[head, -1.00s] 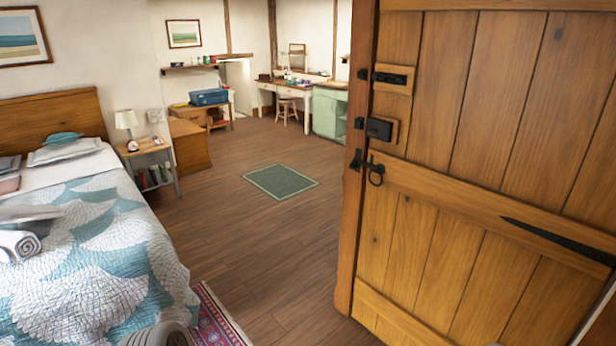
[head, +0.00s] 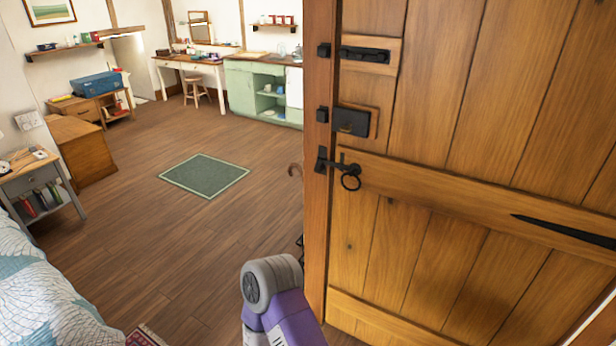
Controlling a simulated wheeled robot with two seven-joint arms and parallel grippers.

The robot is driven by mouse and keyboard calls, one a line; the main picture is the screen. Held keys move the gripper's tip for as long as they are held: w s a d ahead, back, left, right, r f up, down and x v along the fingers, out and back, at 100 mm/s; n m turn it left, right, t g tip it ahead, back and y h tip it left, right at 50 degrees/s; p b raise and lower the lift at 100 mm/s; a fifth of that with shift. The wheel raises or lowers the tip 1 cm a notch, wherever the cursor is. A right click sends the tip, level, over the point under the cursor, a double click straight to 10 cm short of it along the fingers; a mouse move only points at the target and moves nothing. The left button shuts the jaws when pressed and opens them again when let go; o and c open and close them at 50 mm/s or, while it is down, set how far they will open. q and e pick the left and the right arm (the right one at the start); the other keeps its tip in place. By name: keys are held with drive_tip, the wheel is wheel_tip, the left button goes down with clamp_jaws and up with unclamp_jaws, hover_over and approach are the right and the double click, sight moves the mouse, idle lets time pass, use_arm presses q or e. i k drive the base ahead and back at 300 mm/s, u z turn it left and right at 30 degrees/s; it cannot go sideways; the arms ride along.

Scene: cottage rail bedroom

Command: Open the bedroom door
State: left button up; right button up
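The wooden plank door (head: 440,110) fills the right side of the head view. A black ring handle (head: 350,180) hangs below a latch at its left edge, and the latch reaches the wooden post (head: 316,230) beside it. Above are a black box lock (head: 351,121) and a black bolt (head: 365,54) on wooden blocks. A black strap hinge (head: 566,231) runs toward the right edge. I see no clear gap between door and post. A purple and grey part of my arm is at the bottom middle, left of the door. Neither gripper is in view.
The bed (head: 40,300) is at lower left, beside a bedside table (head: 38,185). A green rug (head: 205,175) lies on open wooden floor. A desk (head: 190,65), a stool (head: 196,90) and a green cabinet (head: 262,88) stand at the back.

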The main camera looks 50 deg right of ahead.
sight(483, 148)
drive_tip(key=z, duration=0.65)
drive_tip(key=i, duration=1.15)
drive_tip(key=z, duration=0.9)
